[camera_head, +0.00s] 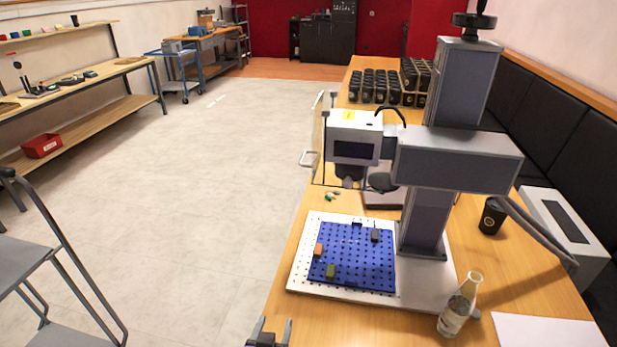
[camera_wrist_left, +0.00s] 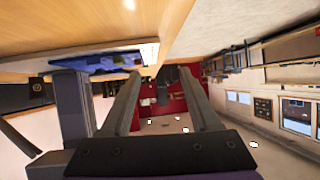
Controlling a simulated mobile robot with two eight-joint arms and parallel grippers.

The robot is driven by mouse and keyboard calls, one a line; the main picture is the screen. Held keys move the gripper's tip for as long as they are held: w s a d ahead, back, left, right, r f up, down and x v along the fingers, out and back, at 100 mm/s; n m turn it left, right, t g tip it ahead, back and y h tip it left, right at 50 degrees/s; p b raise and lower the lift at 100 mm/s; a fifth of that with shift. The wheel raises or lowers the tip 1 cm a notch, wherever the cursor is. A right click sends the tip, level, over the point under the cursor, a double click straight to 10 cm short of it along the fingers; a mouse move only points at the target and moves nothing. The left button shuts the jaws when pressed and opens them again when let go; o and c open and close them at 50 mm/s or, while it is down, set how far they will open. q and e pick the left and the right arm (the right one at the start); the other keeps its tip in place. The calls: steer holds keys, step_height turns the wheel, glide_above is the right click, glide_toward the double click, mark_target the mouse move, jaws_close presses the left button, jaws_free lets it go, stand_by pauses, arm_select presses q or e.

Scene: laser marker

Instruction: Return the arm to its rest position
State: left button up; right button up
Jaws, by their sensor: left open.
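My left gripper (camera_head: 274,324) shows at the bottom edge of the head view, in front of the table's near-left edge, with only its fingertips in frame. In the left wrist view its two fingers (camera_wrist_left: 160,76) stand apart with nothing between them. The rest of the left arm is out of the head view. My right gripper is in neither view.
The laser marker (camera_head: 455,160) stands on the wooden table, its blue perforated plate (camera_head: 345,272) holding small blocks. A glass bottle (camera_head: 457,310), black cup (camera_head: 492,216) and several black cups at the back stand around it.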

arm_select(q)
steer(key=s+a+r+g+p, duration=0.3)
steer(key=s+a+p, duration=0.1)
steer(key=s, duration=0.3)
steer(key=s+a+r+n+g+p, duration=0.1)
steer(key=s+a+r+g+p, duration=0.2)
steer(key=s+a, duration=0.3)
steer(key=shift+s+r+g+y+p, duration=0.35)
steer(key=shift+s+r+g+y, duration=0.1)
steer(key=shift+r, duration=0.3)
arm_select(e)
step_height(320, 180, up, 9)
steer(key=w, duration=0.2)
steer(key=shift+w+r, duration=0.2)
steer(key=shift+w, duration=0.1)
